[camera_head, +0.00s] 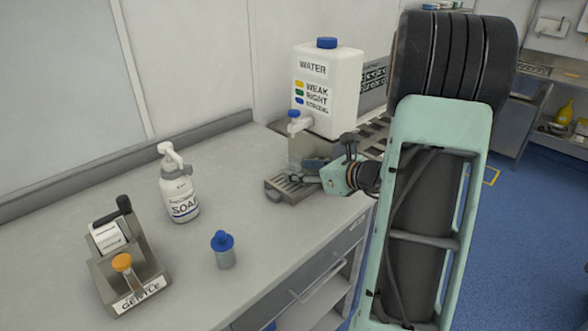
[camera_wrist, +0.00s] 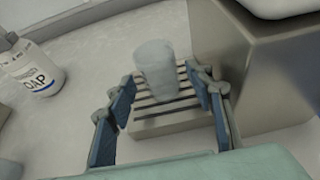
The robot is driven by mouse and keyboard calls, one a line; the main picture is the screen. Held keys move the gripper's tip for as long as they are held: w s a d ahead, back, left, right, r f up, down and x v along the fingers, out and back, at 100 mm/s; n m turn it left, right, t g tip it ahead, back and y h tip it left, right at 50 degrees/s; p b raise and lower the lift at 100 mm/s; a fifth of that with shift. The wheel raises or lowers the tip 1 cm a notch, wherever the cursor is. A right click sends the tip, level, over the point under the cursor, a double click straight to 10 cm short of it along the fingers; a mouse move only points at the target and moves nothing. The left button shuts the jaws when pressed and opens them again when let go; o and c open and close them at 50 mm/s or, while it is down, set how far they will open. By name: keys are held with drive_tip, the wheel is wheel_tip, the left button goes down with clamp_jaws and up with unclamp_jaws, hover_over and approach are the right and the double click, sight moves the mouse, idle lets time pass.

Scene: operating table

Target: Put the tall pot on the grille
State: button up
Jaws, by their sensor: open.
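The tall pot (camera_wrist: 155,66) is a grey, partly see-through cup. In the wrist view it stands upright on the slatted metal grille (camera_wrist: 168,122), towards the grille's far end. In the head view the pot (camera_head: 296,155) shows faintly under the blue tap, above the grille (camera_head: 288,195). My gripper (camera_wrist: 160,80) is open, its blue-padded fingers apart on either side of the view, with the pot between or just beyond the tips. I see no finger clearly touching it. In the head view my gripper (camera_head: 318,176) is low beside the grille, its fingers partly hidden.
A white water tank (camera_head: 328,85) with a blue cap and tap stands behind the grille.

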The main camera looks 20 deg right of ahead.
drive_tip(key=v, duration=0.8)
drive_tip(key=shift+s+r, duration=0.15)
